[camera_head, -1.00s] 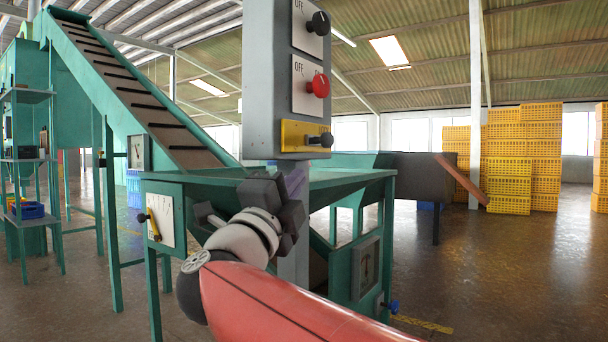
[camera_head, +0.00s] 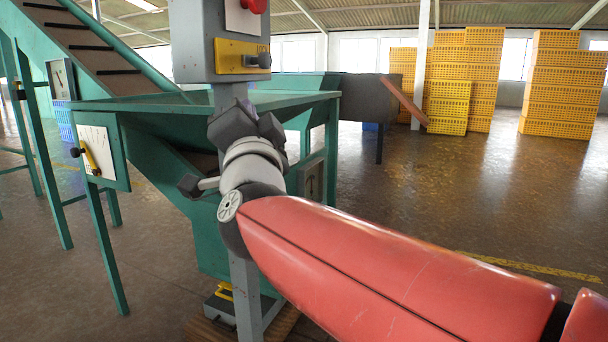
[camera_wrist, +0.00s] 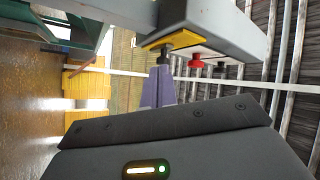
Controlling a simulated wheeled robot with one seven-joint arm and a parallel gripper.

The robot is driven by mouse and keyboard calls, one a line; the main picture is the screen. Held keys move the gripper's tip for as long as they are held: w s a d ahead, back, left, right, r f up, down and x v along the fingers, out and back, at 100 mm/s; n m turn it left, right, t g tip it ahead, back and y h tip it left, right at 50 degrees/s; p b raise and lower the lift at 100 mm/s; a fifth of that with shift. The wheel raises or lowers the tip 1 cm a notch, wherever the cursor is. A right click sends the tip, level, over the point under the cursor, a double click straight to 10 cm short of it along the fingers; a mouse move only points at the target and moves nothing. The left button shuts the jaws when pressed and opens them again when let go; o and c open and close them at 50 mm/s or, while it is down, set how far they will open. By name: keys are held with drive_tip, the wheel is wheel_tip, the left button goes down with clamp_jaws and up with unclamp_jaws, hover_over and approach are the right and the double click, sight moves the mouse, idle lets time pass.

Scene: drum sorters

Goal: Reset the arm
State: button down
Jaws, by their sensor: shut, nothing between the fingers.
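My gripper (camera_wrist: 159,76) shows in the wrist view as two purple fingers, shut together with nothing between them. The grey control box (camera_head: 190,45) stands just above the wrist block. It carries a red knob (camera_head: 254,5) and a yellow plate (camera_head: 232,58) with a black knob (camera_head: 260,61). In the wrist view the fingertips appear close to the black knob (camera_wrist: 180,53); I cannot tell whether they touch.
A green machine table (camera_head: 300,100) stands behind my arm, with a conveyor (camera_head: 85,45) rising to the left. A panel with a yellow-handled lever (camera_head: 98,150) is on the left. Stacks of yellow crates (camera_head: 560,85) stand far back. The floor at right is open.

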drive_tip(key=s+d+f+n+g+p, duration=0.45)
drive_tip(key=d+f+n+g, duration=0.4)
drive_tip(key=d+f, duration=0.6)
drive_tip(key=s+d+f+g+h, duration=0.2)
drive_tip(key=s+d+f+g, duration=0.2)
drive_tip(key=s+f, duration=0.3)
drive_tip(key=s+d+f+g+h+p, duration=0.1)
drive_tip(key=s+d+f+g+h, duration=0.2)
drive_tip(key=s+d+f, duration=0.4)
drive_tip(key=shift+s+d+f+m+g, duration=0.15)
drive_tip(key=shift+s+f+m+g, duration=0.25)
drive_tip(key=shift+s+f, duration=0.45)
